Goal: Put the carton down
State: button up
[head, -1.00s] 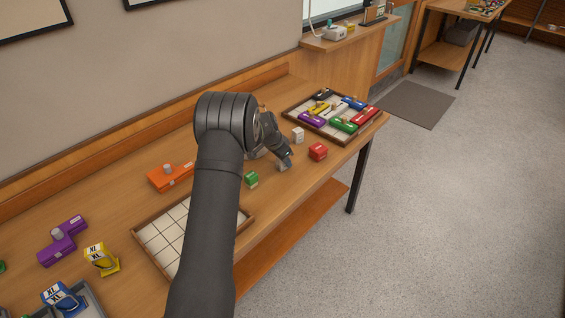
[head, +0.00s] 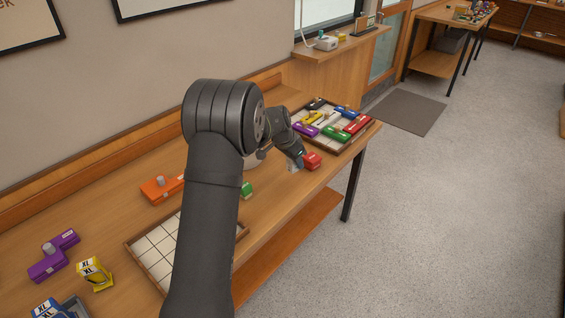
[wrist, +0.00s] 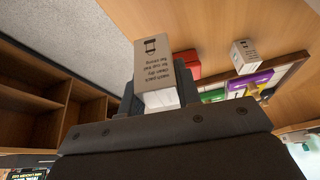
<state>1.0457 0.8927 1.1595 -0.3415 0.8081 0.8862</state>
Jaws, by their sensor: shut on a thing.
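My gripper (wrist: 156,98) is shut on a pale tan carton (wrist: 154,62) with dark printed text and a small symbol, seen close up in the wrist view. I cannot tell whether the held carton touches the table.
Another pale carton (wrist: 244,56) stands on the table. A tray (head: 354,143) of several coloured packs is at the right end. A green box (head: 246,189), an orange pack (head: 158,191) and an empty gridded tray (head: 153,248) lie left. The table's front edge is close.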

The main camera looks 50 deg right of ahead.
jog(key=w+a+r+n+t, duration=0.3)
jog(key=w+r+n, duration=0.3)
jog(key=w+r, duration=0.75)
jog(key=w+a+f, duration=0.3)
jog(key=w+f, duration=0.7)
jog(key=w, duration=0.1)
jog(key=shift+w+f, duration=0.3)
jog(key=shift+f, duration=0.05)
jog(key=shift+f, duration=0.3)
jog(key=shift+f, duration=0.3)
jog(key=o, duration=1)
